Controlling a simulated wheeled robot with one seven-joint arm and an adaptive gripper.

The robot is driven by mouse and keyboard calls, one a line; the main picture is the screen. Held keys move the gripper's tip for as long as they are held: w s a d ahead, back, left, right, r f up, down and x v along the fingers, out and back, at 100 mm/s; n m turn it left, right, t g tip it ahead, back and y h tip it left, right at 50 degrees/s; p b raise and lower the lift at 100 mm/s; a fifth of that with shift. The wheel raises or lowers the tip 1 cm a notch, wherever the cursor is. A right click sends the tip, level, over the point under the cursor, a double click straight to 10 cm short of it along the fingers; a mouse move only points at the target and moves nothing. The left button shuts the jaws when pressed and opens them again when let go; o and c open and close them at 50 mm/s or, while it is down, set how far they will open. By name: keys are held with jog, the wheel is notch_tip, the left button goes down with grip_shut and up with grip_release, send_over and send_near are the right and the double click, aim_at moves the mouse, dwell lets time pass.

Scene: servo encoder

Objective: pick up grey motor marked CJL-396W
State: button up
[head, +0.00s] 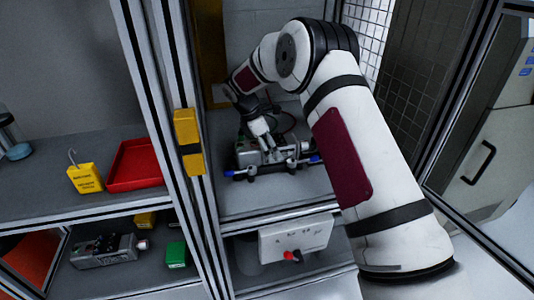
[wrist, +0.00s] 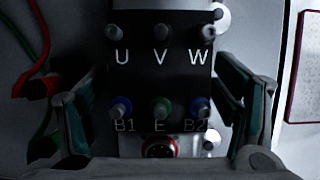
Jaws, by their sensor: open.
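My gripper (head: 262,128) reaches down over a grey device (head: 248,158) on the middle shelf in the head view. In the wrist view, my gripper (wrist: 162,115) is open, with one finger on each side of a black terminal panel (wrist: 160,82). The panel carries posts marked U, V, W above and B1, E, B2 below. Whether the fingers touch it I cannot tell. A second grey motor-like unit (head: 108,252) lies on the lower left shelf. The marking CJL-396W cannot be read on either, so I cannot tell which one bears it.
The grey device sits by a dark fixture with blue ends (head: 238,174). Red and green cables (wrist: 38,60) run at the left in the wrist view. A red tray (head: 135,166) and yellow padlock-shaped tag (head: 85,178) are on the left shelf. A frame post (head: 165,110) divides the bays.

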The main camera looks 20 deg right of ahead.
jog(key=shift+x, duration=0.85)
jog(key=c, duration=1.7)
jog(key=shift+w+r, duration=0.1)
jog(key=shift+r, duration=0.05)
grip_shut()
